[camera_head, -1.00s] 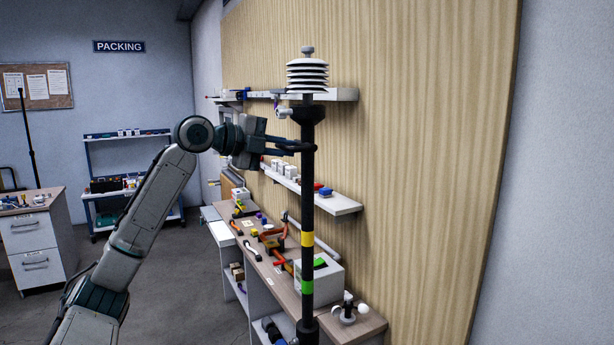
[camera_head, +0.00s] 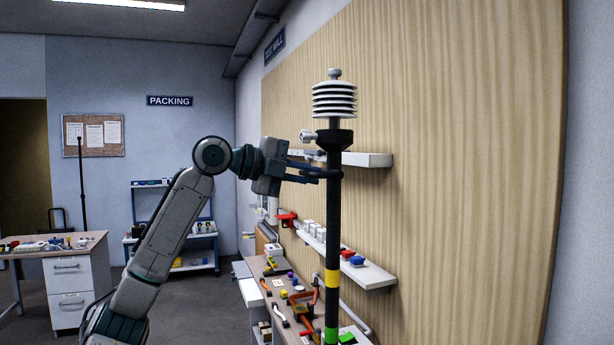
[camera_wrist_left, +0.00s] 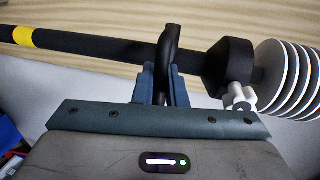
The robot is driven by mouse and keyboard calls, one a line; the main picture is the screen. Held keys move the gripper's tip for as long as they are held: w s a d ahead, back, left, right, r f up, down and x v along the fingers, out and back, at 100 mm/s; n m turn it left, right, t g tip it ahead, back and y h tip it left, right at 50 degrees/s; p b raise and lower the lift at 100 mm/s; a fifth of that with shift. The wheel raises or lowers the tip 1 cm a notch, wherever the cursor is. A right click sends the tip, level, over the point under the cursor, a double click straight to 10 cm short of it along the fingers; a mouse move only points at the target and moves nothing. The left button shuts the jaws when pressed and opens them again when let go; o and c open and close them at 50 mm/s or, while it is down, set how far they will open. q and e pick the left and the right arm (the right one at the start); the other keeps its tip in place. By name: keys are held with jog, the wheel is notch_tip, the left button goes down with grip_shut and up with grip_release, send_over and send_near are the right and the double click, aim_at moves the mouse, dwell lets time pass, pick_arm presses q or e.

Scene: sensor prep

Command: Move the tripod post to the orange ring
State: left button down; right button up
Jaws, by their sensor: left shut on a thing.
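The tripod post (camera_head: 333,225) is a black upright pole with a yellow band and a green band. A stack of white discs (camera_head: 334,99) tops it, above a black collar with a small white fitting. My left gripper (camera_head: 322,174) is shut on the post's black handle just below the collar. The left wrist view shows the blue fingers (camera_wrist_left: 158,84) closed on this handle, with the post (camera_wrist_left: 110,47) running across behind it. The post's lower end is cut off by the head view's bottom edge. The orange ring and my right gripper are not in view.
A workbench (camera_head: 250,291) with tools stands behind the post along the wooden wall panel (camera_head: 440,180). Wall shelves (camera_head: 370,274) hold small boxes. A drawer table (camera_head: 70,277) stands left. Grey floor (camera_head: 215,310) between is open.

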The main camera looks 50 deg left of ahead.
pick_arm(q)
jog(key=shift+r, duration=0.1)
jog(key=c, duration=1.6)
grip_release()
jog(key=shift+w, duration=0.1)
jog(key=shift+s+a+b, duration=0.2)
jog(key=shift+s+b, duration=0.3)
jog(key=b+v, duration=0.3)
jog(key=v, duration=0.6)
jog(key=shift+s+a+r+b, duration=0.1)
jog(key=shift+s+a+b, duration=0.05)
jog(key=shift+s+b, duration=0.2)
